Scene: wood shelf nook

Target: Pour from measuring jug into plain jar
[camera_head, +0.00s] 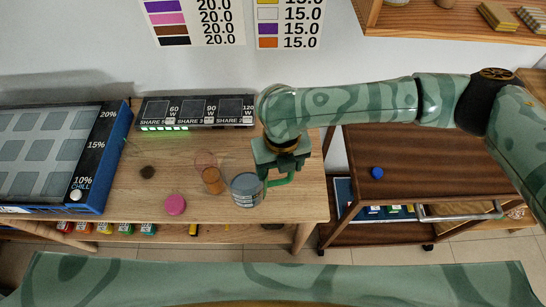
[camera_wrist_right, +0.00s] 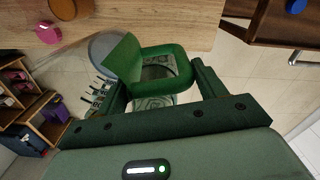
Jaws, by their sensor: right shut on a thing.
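The measuring jug (camera_head: 245,190) is a clear grey vessel with dark markings and a green handle. It appears upright at the front right of the wooden table. My right gripper (camera_head: 280,172) is shut on its handle; in the right wrist view the green handle (camera_wrist_right: 160,75) sits between the fingers (camera_wrist_right: 160,88). The likely plain jar (camera_head: 211,180) is a clear glass with orange-brown contents, just left of the jug with a small gap. I cannot tell whether the jug touches the table. My left gripper is not in view.
A pink puck (camera_head: 175,205) and a dark puck (camera_head: 147,172) lie left of the jar. A blue-edged panel (camera_head: 105,165) covers the table's left side, and a dark display box (camera_head: 195,112) stands behind. A brown cart (camera_head: 420,165) with a blue knob-like object (camera_head: 377,173) is at right.

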